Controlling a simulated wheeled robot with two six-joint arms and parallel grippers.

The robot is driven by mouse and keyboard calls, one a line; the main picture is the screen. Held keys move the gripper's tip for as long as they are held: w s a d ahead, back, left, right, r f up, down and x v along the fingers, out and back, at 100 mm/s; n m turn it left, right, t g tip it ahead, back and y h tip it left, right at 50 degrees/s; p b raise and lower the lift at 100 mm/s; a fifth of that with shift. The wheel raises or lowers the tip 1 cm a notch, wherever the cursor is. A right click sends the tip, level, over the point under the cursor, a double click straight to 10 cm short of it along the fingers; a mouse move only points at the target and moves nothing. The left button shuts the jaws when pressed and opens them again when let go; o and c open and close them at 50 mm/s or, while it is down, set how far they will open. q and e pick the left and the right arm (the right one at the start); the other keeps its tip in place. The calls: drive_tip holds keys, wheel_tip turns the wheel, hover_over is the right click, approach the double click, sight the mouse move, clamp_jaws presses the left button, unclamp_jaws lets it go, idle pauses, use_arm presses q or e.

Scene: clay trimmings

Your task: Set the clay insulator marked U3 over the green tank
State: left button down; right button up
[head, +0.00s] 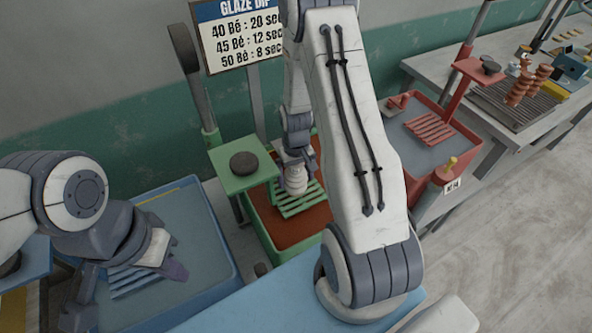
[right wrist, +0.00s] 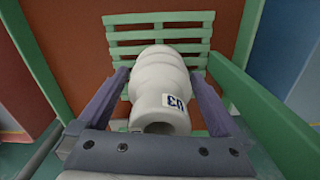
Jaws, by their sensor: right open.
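The pale clay insulator (right wrist: 158,85), ribbed and with a U3 label, lies between the two fingers of my right gripper (right wrist: 155,90) in the right wrist view. The fingers are open on either side of it. It also shows in the head view (head: 296,180), at the slatted green rack (head: 300,205) of the green tank (head: 268,250), which holds red-brown liquid. Whether the insulator rests on the slats is hard to tell. My left gripper (head: 128,292) is open and empty over the blue tank at the left.
A blue tank (head: 222,262) with a blue rack stands left of the green one. A red tank (head: 462,158) stands right, by a table (head: 430,68) with brown insulators. A green post with a plate (head: 240,180) rises beside the green tank. A glaze-dip sign (head: 235,35) hangs behind.

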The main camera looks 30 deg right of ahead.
drive_tip(key=shift+w+r, duration=0.1)
drive_tip(key=shift+r, duration=0.25)
wheel_tip(320, 180, up, 12)
drive_tip(key=b, duration=0.3)
drive_tip(key=shift+f, duration=0.2)
